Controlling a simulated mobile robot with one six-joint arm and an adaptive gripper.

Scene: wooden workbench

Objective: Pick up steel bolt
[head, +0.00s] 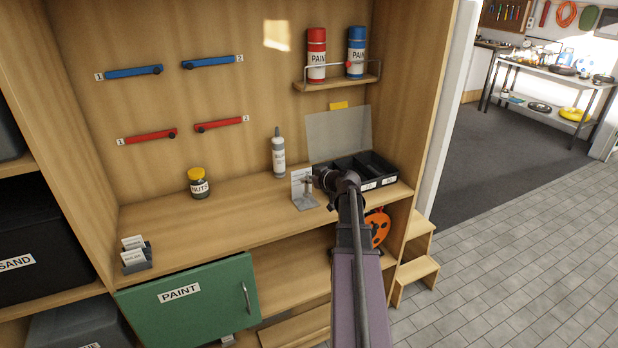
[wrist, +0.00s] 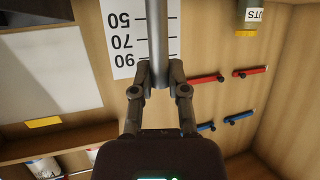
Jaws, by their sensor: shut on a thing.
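The steel bolt (wrist: 156,40) is a smooth grey rod in the wrist view. My gripper (wrist: 157,80) is shut on it near one end, and the rest of its length runs out past the fingertips. Behind it is a white card marked 50, 70 and 90 (wrist: 125,45). In the head view my gripper (head: 319,181) is above the bench, just right of the white card on its grey stand (head: 306,203). The bolt is small and partly hidden there. I cannot tell whether its far end touches the stand.
A black divided tray (head: 378,183) with a raised clear lid (head: 338,134) stands right of my gripper. Paint cans (head: 316,56) sit on a shelf above. The bench's middle is free.

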